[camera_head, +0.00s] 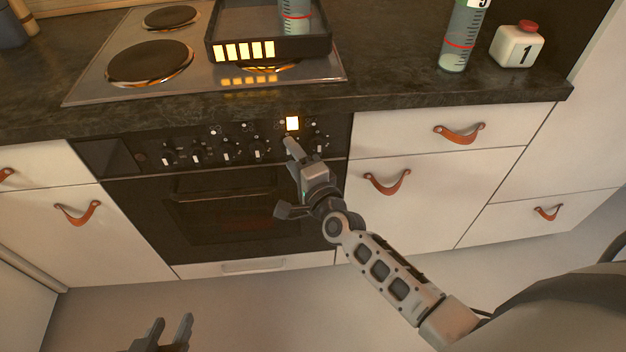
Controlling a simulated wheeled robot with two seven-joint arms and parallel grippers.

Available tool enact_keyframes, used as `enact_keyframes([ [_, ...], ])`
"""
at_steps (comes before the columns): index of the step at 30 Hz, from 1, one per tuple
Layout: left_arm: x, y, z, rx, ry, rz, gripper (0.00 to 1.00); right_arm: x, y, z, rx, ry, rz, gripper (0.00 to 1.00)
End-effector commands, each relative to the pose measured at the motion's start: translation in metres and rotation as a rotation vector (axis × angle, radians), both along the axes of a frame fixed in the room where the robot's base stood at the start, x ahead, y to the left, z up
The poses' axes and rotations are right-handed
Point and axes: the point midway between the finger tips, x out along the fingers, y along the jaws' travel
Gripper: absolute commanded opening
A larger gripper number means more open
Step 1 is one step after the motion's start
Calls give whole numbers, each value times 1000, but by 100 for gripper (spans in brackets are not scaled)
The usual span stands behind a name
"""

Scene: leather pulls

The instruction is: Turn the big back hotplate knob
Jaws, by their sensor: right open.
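A row of several small knobs runs along the black oven control panel (130,157) in the head view. The rightmost knob (318,143) is just right of my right gripper (286,178). Another knob (258,150) is to its left. I cannot tell which knob belongs to the big back hotplate. My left gripper (172,325) is open and empty at the bottom left.
The hob (90,88) has a large round hotplate (150,63) and a smaller one (170,17). A black tray (322,47) with lit yellow bars covers its right part, above an orange glow. White drawers with leather pulls (460,133) flank the oven (220,215).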

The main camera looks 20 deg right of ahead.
Motion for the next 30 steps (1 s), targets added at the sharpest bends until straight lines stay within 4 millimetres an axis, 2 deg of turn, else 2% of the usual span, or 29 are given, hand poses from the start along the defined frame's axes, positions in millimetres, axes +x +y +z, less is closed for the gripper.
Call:
enact_keyframes([
  [12,-1,1,-1,6,3,-2,36,-97,-11,-1,-2,4,1,55],
  [18,-1,0,-3,3,5,0,36,-132,-15,0,-3,3,1,55],
  [23,-1,0,-3,1,4,0,36,-145,-17,1,-2,1,0,55],
  [30,0,0,-1,-2,-1,0,36,-148,-17,1,-1,0,0,55],
])
